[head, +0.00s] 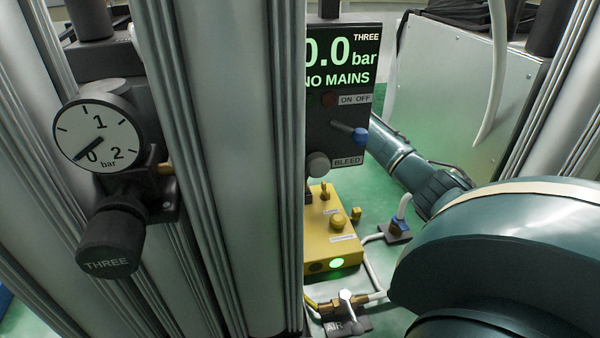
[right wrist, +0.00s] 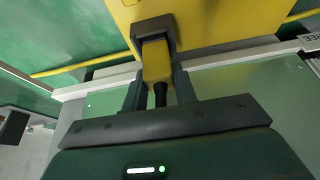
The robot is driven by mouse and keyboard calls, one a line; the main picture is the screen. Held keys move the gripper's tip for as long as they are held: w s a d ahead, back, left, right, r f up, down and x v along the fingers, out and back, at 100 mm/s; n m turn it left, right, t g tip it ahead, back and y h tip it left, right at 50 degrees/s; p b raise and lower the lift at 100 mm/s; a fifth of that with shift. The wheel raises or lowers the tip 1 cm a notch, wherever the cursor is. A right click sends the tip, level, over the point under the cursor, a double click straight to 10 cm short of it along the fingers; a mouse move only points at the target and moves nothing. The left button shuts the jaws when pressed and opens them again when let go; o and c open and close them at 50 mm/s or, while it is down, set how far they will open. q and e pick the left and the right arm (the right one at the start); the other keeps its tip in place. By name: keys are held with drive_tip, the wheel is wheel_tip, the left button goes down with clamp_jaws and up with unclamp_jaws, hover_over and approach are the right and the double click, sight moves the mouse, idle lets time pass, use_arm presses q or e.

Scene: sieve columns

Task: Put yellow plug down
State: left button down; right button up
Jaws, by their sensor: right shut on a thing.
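In the right wrist view my right gripper (right wrist: 158,80) is shut on the yellow plug (right wrist: 157,66), with a finger on each side of it. A black cable leaves the plug toward the gripper's palm. The plug's far end meets a dark grey bracket-like part (right wrist: 153,28) at the edge of a yellow surface (right wrist: 222,25); whether it is seated there I cannot tell. In the head view my right arm reaches in behind the black panel (head: 343,110), which hides the gripper and plug. My left gripper is in neither view.
Metal columns (head: 240,150) fill the left of the head view, with a pressure gauge (head: 98,133) reading near 0. A yellow box (head: 330,250) with a lit green lamp stands below the panel. A valve (head: 346,300) and white hoses lie near it. A grey cabinet (head: 460,80) stands behind.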

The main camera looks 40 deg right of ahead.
drive_tip(key=o, duration=1)
drive_tip(key=v, duration=1.2)
drive_tip(key=shift+r, duration=0.1)
